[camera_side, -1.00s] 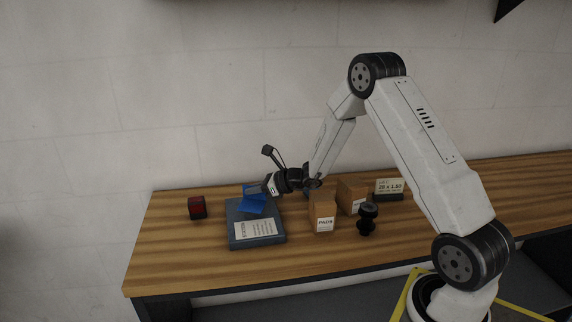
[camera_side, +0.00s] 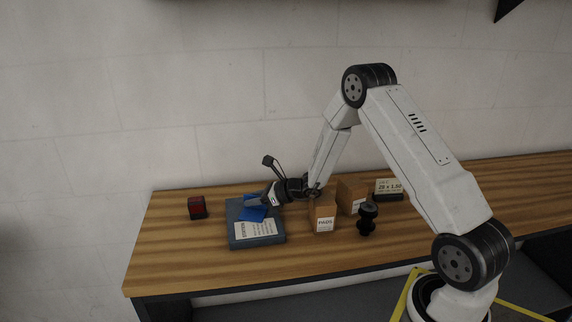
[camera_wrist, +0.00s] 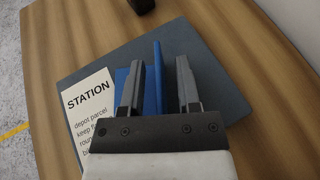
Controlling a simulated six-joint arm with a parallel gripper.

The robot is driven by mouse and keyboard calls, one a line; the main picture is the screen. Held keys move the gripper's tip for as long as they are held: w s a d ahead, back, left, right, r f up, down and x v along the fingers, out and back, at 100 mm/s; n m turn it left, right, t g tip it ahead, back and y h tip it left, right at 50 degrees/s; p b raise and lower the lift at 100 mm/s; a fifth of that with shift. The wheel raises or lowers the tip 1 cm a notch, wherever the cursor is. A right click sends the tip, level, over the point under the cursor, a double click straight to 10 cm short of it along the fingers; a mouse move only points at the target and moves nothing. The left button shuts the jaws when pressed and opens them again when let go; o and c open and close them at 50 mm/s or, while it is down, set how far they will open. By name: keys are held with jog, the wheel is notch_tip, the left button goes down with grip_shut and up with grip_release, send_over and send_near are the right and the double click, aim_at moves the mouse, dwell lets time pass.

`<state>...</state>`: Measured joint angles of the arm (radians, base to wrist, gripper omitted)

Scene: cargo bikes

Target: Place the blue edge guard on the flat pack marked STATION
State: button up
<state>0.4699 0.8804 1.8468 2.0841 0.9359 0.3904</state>
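The flat pack marked STATION (camera_side: 240,240) is a dark blue-grey slab on the bench, with a white printed label (camera_wrist: 90,108). The blue edge guard (camera_side: 257,213) is on the far part of its top, seemingly resting on it. In the wrist view the guard (camera_wrist: 158,72) shows as an upright blue strip with a flat blue part to the left, partly hidden by a finger. My gripper (camera_wrist: 161,85) is open and low over the pack. Its fingers stand either side of the upright strip, with a clear gap at the right finger.
A dark red block (camera_side: 197,208) stands left of the pack. To the right are a carton marked PADS (camera_side: 323,217), another carton (camera_side: 352,195), a black spool-like part (camera_side: 367,219) and a sign (camera_side: 389,187). The bench front left is clear.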

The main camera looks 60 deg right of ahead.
jog(key=shift+r, duration=0.1)
jog(key=shift+r, duration=0.1)
jog(key=shift+v, duration=3.75)
